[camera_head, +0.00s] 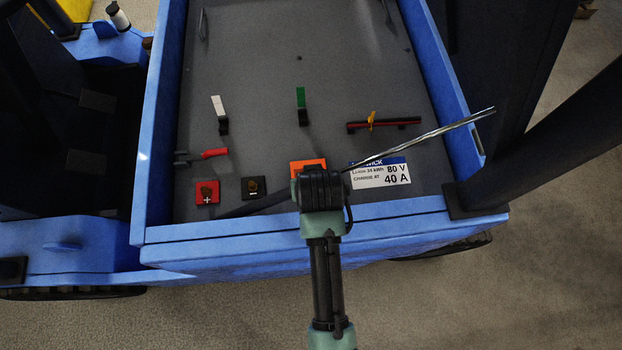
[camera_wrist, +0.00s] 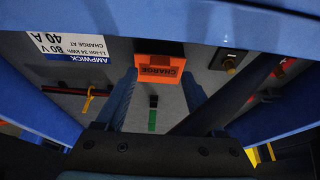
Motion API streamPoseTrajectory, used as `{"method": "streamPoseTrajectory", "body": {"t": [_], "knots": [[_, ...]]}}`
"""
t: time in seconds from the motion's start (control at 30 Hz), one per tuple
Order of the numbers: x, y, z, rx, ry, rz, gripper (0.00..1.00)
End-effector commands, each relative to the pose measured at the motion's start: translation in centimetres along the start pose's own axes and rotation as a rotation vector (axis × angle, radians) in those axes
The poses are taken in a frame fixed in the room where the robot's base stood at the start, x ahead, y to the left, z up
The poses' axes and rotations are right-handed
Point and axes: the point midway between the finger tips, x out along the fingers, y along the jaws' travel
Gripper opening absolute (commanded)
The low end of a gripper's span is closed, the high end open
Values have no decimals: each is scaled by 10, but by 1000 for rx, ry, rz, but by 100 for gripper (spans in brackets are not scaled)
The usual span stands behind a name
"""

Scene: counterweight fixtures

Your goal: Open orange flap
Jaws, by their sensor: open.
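The orange flap (camera_wrist: 158,66) has dark CHARGE lettering and sits on the grey panel, at the upper middle of the wrist view. In the head view, only the upper part of the orange flap (camera_head: 307,164) shows above my dark wrist, which hides the rest. My gripper (camera_wrist: 159,82) is open, with one blue-grey finger to each side of the flap's lower part in the wrist view. Nothing is held between the fingers. I cannot tell whether a finger touches the flap. The fingertips are hidden in the head view.
Blue walls (camera_head: 300,232) edge the grey panel. Beside the flap are a white label (camera_head: 380,173), a black terminal (camera_head: 254,187) and a red terminal (camera_head: 207,192). Green (camera_head: 301,104) and white (camera_head: 219,108) levers and a red-black bar (camera_head: 384,124) stand farther back. A thin metal rod (camera_head: 425,137) crosses the label.

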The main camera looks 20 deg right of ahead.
Motion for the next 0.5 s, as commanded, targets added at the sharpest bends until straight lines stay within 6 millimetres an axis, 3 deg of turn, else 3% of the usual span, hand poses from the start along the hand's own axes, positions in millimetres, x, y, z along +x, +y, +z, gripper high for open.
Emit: {"method": "streamPoseTrajectory", "body": {"t": [0.2,0.5], "knots": [[29,0,-1,0,0,0,70],[42,0,-1,0,2,0,70]]}}
